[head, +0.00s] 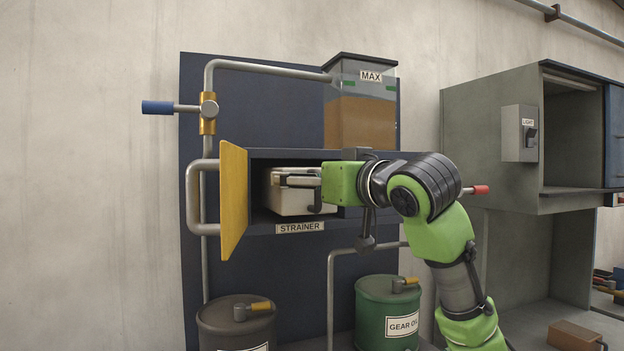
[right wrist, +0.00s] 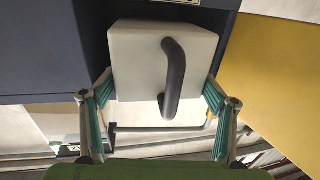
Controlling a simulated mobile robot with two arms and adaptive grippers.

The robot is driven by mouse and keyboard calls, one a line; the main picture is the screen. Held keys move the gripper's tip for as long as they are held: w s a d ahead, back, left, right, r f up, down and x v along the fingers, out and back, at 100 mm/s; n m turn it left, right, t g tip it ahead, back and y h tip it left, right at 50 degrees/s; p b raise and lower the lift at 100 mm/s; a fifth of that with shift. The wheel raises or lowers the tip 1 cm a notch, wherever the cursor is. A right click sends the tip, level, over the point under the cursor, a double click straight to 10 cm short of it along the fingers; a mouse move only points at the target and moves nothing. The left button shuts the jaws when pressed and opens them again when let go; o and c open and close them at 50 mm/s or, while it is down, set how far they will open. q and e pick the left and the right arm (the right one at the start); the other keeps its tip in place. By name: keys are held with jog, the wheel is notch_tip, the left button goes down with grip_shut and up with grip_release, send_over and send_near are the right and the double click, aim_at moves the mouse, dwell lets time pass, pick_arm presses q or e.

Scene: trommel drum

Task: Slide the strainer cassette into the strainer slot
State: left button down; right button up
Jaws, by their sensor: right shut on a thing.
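The strainer cassette (head: 287,201) is a pale box with a dark handle, partly inside the open strainer slot (head: 258,217) above the STRAINER label. How deep it sits is hard to tell. In the right wrist view the cassette's pale front (right wrist: 135,55) and its curved dark handle (right wrist: 173,75) fill the middle. My right gripper (head: 303,182) is shut on the cassette. Its two teal-padded fingers (right wrist: 159,93) press on the cassette's opposite sides. My green wrist hides the right part of the slot in the head view. My left gripper is not in view.
A yellow door (head: 234,198) stands open at the slot's left and also shows in the right wrist view (right wrist: 275,75). A pipe with a blue-handled valve (head: 160,107) is above left. Drums (head: 385,310) stand below. A grey cabinet (head: 490,135) is at right.

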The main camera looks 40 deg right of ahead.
jog(key=shift+w+d+p, duration=0.2)
jog(key=shift+w+d, duration=0.05)
jog(key=shift+w, duration=0.75)
jog(key=shift+w+d+p, duration=0.15)
jog(key=shift+w+d, duration=0.05)
jog(key=shift+w, duration=0.75)
jog(key=shift+f+b, duration=0.55)
jog(key=shift+f, duration=0.25)
jog(key=shift+f, duration=0.1)
jog(key=o, duration=1.4)
jog(key=shift+f, duration=0.1)
jog(key=s, duration=1.2)
jog(key=shift+a, duration=0.35)
